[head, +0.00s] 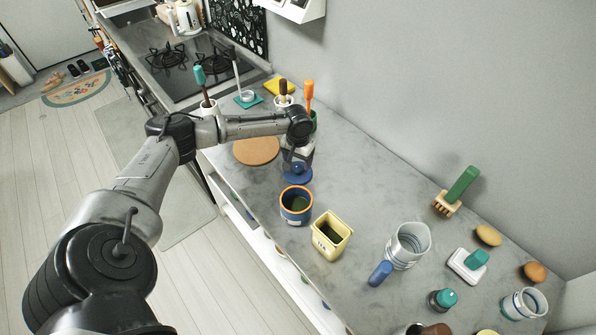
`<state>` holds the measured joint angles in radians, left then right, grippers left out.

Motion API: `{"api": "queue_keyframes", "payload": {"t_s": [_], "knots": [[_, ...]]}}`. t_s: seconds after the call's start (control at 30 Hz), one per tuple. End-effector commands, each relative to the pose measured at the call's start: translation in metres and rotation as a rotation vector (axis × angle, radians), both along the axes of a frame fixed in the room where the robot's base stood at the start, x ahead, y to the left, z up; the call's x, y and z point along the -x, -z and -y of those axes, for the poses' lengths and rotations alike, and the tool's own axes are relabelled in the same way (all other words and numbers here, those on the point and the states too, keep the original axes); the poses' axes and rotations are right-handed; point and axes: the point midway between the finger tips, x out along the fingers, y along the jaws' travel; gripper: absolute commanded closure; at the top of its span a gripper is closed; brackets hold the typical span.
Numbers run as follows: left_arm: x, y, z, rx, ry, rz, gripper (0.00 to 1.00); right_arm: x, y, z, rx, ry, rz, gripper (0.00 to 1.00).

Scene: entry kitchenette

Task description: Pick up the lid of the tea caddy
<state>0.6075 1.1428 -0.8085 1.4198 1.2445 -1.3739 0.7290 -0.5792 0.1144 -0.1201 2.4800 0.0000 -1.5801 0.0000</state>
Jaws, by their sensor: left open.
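A round blue lid (298,175) with a small knob lies on the grey counter. My left gripper (297,160) points down over this lid, open, with its fingertips close to the knob; I cannot tell whether they touch it. A blue canister with an orange rim (285,209) stands open just in front of the lid, with something green inside. A yellow square canister (326,244) with dark lettering too small to read stands open to its right, also green inside. Which one is the tea caddy is not clear. My right gripper is not in view.
A round wooden board (256,150) lies left of the lid. Cups with utensils (284,101) stand behind my left wrist. A ribbed glass jar (408,246), a blue cylinder (380,273) and a green-handled brush (461,185) are on the right. The counter between lid and wall is clear.

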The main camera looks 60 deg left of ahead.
Motion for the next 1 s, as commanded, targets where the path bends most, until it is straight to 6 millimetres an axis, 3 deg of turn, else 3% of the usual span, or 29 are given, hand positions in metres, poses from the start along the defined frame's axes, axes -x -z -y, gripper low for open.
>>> {"api": "queue_keyframes", "payload": {"t_s": [0.3, 0.6, 1.0], "knots": [[0.0, 0.033, 0.002, -0.001, 0.0, -0.001, 0.32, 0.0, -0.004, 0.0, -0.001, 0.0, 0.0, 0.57], [0.0, 0.035, 0.002, -0.001, 0.001, 0.0, 0.33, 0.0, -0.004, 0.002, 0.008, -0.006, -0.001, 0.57], [0.0, 0.035, 0.002, -0.001, 0.001, 0.0, 0.71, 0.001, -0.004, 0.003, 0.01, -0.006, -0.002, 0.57]]}}
